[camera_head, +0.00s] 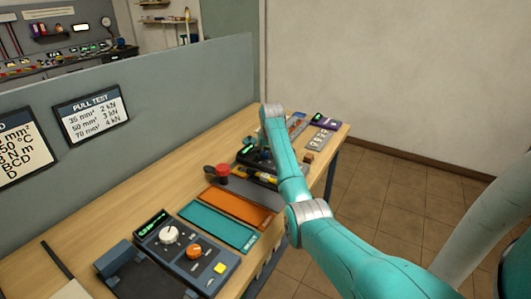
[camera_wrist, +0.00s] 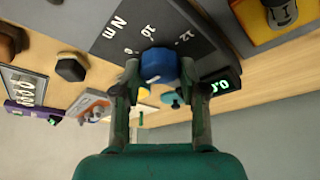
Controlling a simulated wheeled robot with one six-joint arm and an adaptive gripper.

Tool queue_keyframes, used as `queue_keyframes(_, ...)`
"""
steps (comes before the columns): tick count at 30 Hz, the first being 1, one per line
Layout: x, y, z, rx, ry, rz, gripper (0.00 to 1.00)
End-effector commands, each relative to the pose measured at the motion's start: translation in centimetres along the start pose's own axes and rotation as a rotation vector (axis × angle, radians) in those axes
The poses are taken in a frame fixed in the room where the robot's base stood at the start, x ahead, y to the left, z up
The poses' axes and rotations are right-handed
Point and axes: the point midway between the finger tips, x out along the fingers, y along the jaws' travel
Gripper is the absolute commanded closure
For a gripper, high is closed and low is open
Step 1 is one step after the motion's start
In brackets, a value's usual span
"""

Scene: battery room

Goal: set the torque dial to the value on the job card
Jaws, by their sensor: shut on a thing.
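The torque dial has a blue knob (camera_wrist: 158,62) on a dark panel (camera_wrist: 105,35) marked "N m", with 10 and 12 among its scale numbers. My gripper (camera_wrist: 158,78) has one finger on each side of the knob and is shut on it. The knob's pointer is hidden. A small green-lit display (camera_wrist: 220,86) beside the panel is hard to read. In the head view, my arm covers most of the dial. The job card (camera_head: 22,148) on the partition at left is cut off by the picture edge; one line seems to read "8 N m".
A "PULL TEST" card (camera_head: 91,114) hangs beside it. On the wooden bench (camera_head: 105,222) are a red mushroom button (camera_head: 222,170), orange (camera_head: 238,207) and teal (camera_head: 217,226) mats, and a panel with white (camera_head: 168,235) and orange (camera_head: 194,252) knobs. Tiled floor lies open at right.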

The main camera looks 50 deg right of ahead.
Motion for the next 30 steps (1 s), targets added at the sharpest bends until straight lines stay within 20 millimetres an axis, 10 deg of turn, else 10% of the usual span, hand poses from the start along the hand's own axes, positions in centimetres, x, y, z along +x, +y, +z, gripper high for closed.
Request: queue_keyframes(30,0.03,-0.38,-0.12,0.629,-0.001,0.262,0.93)
